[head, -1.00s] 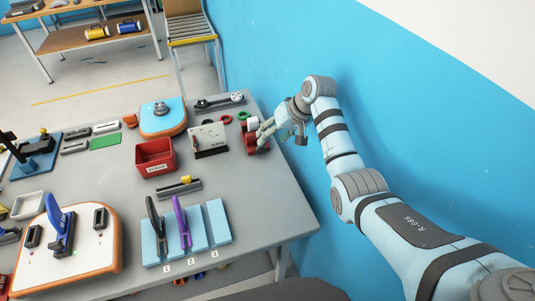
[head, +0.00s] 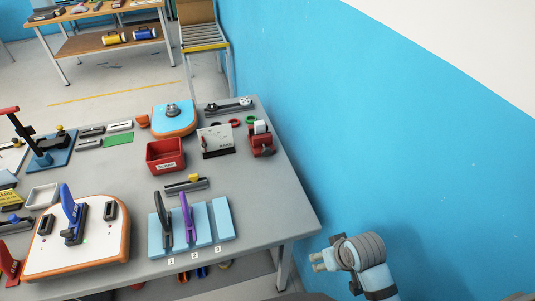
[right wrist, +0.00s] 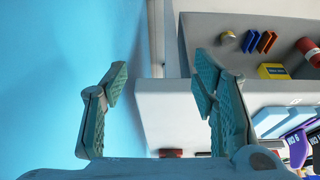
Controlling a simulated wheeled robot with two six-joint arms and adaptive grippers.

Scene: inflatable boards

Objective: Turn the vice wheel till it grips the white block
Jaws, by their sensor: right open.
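The small red vice (head: 262,145) stands near the right edge of the grey table in the head view. The white block (head: 260,127) shows at its top. The wheel is too small to make out, and I cannot tell whether the jaws touch the block. My right gripper (head: 318,261) is off the table's near right corner, well away from the vice, at the lower right of the head view. In the right wrist view, my right gripper (right wrist: 160,78) has its fingers wide apart with nothing held between them. My left gripper is not in view.
A white card on a stand (head: 216,139) and a red bin (head: 165,155) are left of the vice. Red and green rings (head: 236,122) lie behind it. The blue wall (head: 380,150) runs along the right. The table front right of the blue boards (head: 223,218) is clear.

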